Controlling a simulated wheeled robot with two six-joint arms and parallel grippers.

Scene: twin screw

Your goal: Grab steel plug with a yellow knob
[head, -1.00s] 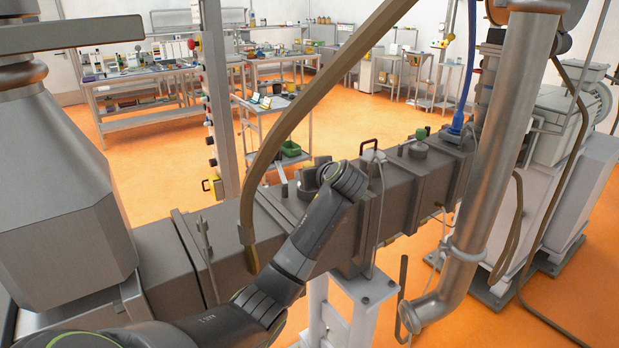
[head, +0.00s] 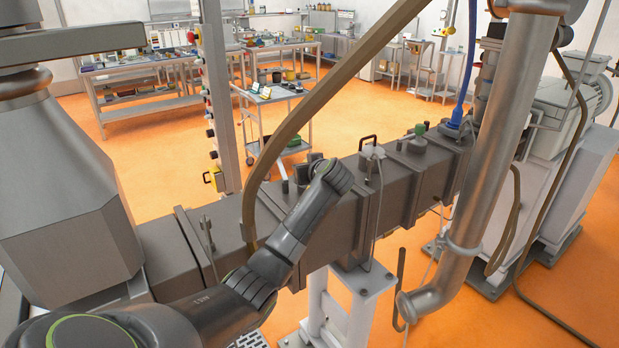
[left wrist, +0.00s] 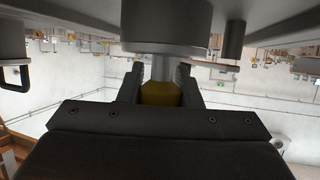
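The steel plug (left wrist: 162,64) shows in the left wrist view as a pale stem coming out of a wide dark round fitting (left wrist: 166,25). Its yellow knob (left wrist: 160,93) sits between the two fingers of my left gripper (left wrist: 160,80), close in front of the palm. The fingers flank the knob closely; whether they press on it is unclear. In the head view my left arm reaches from the lower left to the long machine barrel (head: 225,225). There the arm hides the knob and my left gripper. My right gripper is in neither view.
A brown curved hose (head: 300,118) hangs close to my left arm. A thick steel pipe (head: 500,140) stands to the right. Orange floor (head: 160,165) lies open behind.

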